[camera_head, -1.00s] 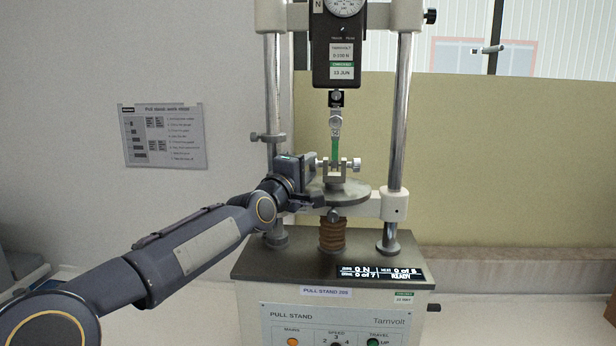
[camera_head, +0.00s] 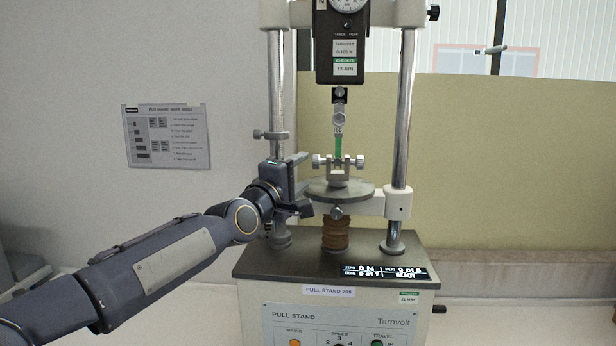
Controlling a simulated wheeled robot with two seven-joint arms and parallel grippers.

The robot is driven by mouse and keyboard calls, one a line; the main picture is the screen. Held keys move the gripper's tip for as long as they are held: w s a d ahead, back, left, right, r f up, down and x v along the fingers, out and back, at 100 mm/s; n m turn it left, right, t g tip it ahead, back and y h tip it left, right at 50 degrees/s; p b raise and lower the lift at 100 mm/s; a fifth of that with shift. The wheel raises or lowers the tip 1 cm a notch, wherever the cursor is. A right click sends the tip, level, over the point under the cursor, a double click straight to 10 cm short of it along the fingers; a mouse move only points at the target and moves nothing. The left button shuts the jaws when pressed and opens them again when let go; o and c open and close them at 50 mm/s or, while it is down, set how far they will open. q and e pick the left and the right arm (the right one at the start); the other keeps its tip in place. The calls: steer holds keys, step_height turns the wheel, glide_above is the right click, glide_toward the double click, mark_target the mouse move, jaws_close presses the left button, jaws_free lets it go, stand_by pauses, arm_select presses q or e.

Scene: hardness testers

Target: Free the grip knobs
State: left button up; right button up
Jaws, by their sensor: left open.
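The pull stand (camera_head: 335,262) stands upright on the bench. On its round plate (camera_head: 345,192) sits a small metal grip with a left knob (camera_head: 318,161) and a right knob (camera_head: 359,162). A green strip (camera_head: 338,147) runs up from this grip to the upper clamp (camera_head: 339,118) under the black force gauge (camera_head: 338,50). My left gripper (camera_head: 306,184) is open and empty, just left of the left knob and apart from it. Both knobs are visible. I cannot tell how tight they are. My right gripper is not in view.
Chrome columns (camera_head: 404,120) flank the grip, and the left column (camera_head: 276,85) with its small clamp (camera_head: 270,134) stands close behind my left gripper. A work sheet (camera_head: 166,136) hangs on the wall. The right side is clear.

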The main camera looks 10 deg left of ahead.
mark_target(313, 162)
arm_select(q)
steer(key=shift+b+v, duration=0.3)
steer(key=shift+v, duration=0.95)
steer(key=w+d+g+p, duration=0.1)
steer(key=w+p, duration=0.1)
steer(key=p, duration=0.1)
steer(key=w+d+r+n+g+y+p, duration=0.1)
steer(key=w+p, duration=0.1)
steer(key=p, duration=0.1)
steer(key=w+d+g+p, duration=0.1)
steer(key=w+p, duration=0.2)
steer(key=shift+r+n+g+y+p, duration=0.3)
steer(key=shift+r+n+g, duration=0.1)
